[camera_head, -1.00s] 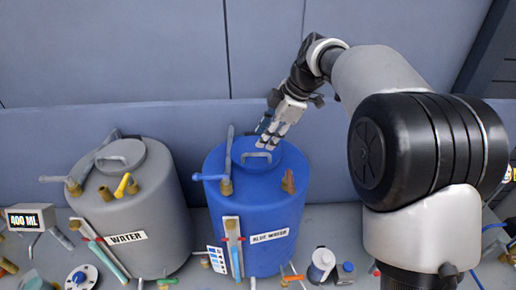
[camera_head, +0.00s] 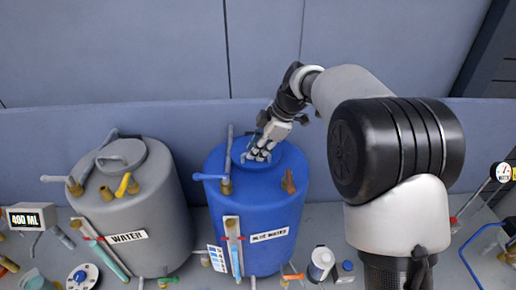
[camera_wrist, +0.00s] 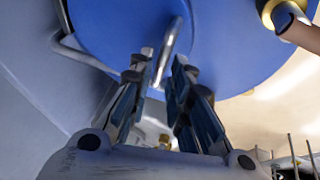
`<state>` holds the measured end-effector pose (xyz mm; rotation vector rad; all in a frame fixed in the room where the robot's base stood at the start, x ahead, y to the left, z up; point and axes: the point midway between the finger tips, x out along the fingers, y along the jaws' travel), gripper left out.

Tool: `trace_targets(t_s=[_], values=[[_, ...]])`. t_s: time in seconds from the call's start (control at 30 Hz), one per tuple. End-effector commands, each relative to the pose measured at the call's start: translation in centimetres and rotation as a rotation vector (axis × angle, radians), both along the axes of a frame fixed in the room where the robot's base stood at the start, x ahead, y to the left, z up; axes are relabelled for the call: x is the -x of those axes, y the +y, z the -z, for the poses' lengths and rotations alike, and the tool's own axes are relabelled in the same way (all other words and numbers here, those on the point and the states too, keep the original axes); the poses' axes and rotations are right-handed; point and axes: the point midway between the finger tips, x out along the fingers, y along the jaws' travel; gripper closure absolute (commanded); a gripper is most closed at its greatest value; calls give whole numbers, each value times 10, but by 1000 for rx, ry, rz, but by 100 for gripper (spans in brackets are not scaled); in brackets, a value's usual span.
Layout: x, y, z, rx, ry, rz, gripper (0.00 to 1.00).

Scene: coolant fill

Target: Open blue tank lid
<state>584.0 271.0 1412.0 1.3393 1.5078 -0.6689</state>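The blue tank (camera_head: 262,205), labelled "BLUE WATER", stands upright in the middle of the head view. Its round blue lid (camera_head: 288,158) is on top, and it also shows in the wrist view (camera_wrist: 110,30). My gripper (camera_head: 258,155) is over the lid, fingers pointing down at the lid's handle and hiding most of it. In the wrist view, the metal lid handle (camera_wrist: 169,45) lies between the two fingertips of my gripper (camera_wrist: 164,60). The fingers are apart, and a gap shows around the handle. I cannot tell whether either finger touches it.
A grey tank (camera_head: 150,215) labelled "WATER" stands to the left. A pipe (camera_head: 228,150) and a brass fitting (camera_head: 288,182) rise from the blue tank's top beside the lid. Small bottles (camera_head: 320,264) stand at the front right. A wall (camera_head: 150,50) is behind.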

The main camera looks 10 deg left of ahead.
Motion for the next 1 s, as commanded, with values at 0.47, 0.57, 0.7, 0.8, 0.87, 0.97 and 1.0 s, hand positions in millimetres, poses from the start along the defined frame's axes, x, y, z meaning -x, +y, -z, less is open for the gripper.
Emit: trace_targets(t_s=[0.47, 0.57, 0.7, 0.8, 0.87, 0.97, 1.0], values=[[0, 0, 0, 0, 0, 0, 100], [0, 0, 0, 0, 1, 0, 100], [0, 0, 0, 0, 1, 0, 100], [0, 0, 0, 0, 1, 0, 100], [0, 1, -1, 0, 1, 0, 100], [0, 2, -5, 0, 0, -1, 100], [-1, 4, -7, 0, 0, -2, 100]])
